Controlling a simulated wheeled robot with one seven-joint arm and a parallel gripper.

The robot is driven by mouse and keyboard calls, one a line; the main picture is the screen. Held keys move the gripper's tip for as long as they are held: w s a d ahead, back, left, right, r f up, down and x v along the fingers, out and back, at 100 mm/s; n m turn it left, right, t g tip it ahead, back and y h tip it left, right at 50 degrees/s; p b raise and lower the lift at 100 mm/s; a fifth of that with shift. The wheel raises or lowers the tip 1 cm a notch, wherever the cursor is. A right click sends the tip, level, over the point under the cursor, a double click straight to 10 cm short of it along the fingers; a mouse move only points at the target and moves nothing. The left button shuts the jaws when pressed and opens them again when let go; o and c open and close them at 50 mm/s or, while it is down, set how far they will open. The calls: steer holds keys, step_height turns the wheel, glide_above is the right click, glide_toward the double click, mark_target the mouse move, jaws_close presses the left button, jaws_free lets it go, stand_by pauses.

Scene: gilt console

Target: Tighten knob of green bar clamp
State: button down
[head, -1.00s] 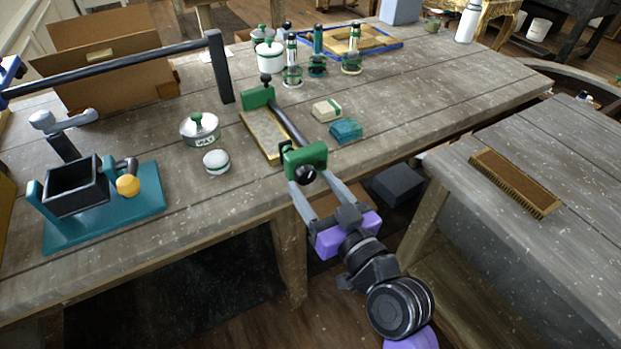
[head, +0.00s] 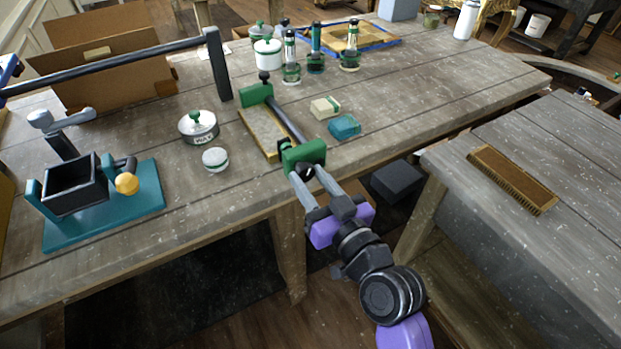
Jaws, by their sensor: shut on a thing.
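The green bar clamp has a dark bar (head: 287,121) and two green jaws, a far one (head: 257,94) and a near one (head: 306,154) at the table's front edge. It lies over a gilt-edged panel (head: 262,132) on the workbench. The clamp's dark round knob (head: 306,171) is on the near jaw, facing me. My gripper (head: 304,176), with grey fingers and a purple body, is shut on this knob from the front. The fingers partly hide the knob.
A wax tin (head: 198,128), a round pale tin (head: 215,159) and a teal stand (head: 104,207) are to the left. A cream block (head: 325,108) and a teal block (head: 344,127) lie right of the clamp. A brush (head: 512,180) lies on the right-hand table.

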steer(key=m, duration=0.3)
steer(key=shift+m+p, duration=0.3)
steer(key=shift+p, duration=0.1)
steer(key=shift+m+p, duration=0.35)
steer(key=shift+m, duration=0.95)
steer(key=shift+d+f, duration=0.1)
steer(key=c, duration=0.9)
jaws_free()
steer(key=b+v, duration=0.1)
steer(key=v, duration=0.6)
steer(key=shift+s+d+b, duration=0.2)
steer(key=shift+s+b, duration=0.15)
